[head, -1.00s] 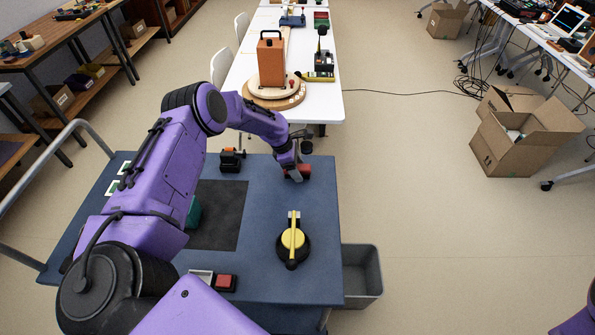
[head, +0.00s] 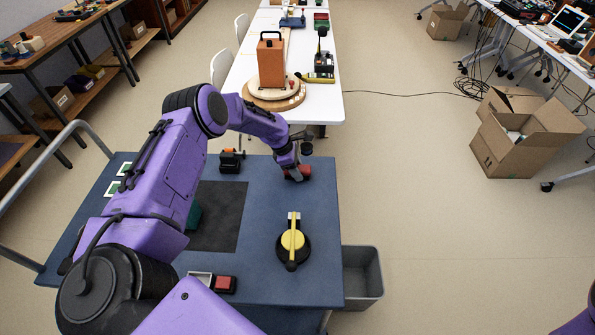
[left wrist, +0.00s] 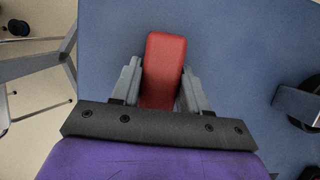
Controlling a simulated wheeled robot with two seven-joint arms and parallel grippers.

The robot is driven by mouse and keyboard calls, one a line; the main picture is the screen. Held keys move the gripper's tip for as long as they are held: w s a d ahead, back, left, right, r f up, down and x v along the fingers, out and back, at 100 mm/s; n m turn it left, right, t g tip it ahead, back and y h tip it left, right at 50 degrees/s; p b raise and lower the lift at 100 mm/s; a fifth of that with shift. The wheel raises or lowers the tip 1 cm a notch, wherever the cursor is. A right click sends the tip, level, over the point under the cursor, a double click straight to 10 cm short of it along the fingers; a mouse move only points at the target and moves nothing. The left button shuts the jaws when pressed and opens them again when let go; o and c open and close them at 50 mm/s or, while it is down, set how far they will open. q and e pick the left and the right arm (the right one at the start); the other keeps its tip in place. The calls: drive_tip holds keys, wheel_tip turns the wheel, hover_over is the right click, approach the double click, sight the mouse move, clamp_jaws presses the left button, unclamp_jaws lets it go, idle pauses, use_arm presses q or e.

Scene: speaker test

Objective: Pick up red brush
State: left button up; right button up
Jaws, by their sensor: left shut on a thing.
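The red brush (head: 304,171) is at the far right part of the blue table top (head: 322,200), mostly hidden behind my left gripper in the head view. In the left wrist view the red brush (left wrist: 164,60) is a red block between the two grey fingers. My left gripper (head: 297,174) is shut on it, with one finger (left wrist: 128,80) along each side. I cannot tell whether the brush still touches the table. Its bristles are not visible. My right gripper is out of view; only a purple part of that arm shows at the lower right.
A black round object with a yellow handle (head: 292,243) stands nearer on the blue table. A small black and orange object (head: 231,161) and a red block (head: 225,284) also sit there. A grey bin (head: 368,275) is right of the table. A white table (head: 325,90) stands behind.

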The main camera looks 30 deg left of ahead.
sight(302, 168)
use_arm(q)
drive_tip(key=shift+w+r+p, duration=0.1)
drive_tip(key=shift+r+p, duration=0.2)
drive_tip(key=shift+r, duration=0.2)
wheel_tip(302, 168, up, 3)
drive_tip(key=shift+d+r, duration=0.1)
drive_tip(key=shift+r, duration=0.05)
drive_tip(key=s+d+r+b, duration=0.1)
drive_tip(key=s+d+r, duration=0.4)
drive_tip(key=s+r, duration=0.4)
drive_tip(key=s, duration=0.4)
drive_tip(key=shift+b, duration=0.35)
drive_tip(key=shift+r, duration=0.1)
drive_tip(key=o, duration=0.3)
drive_tip(key=shift+d, duration=0.1)
drive_tip(key=shift+c, duration=0.4)
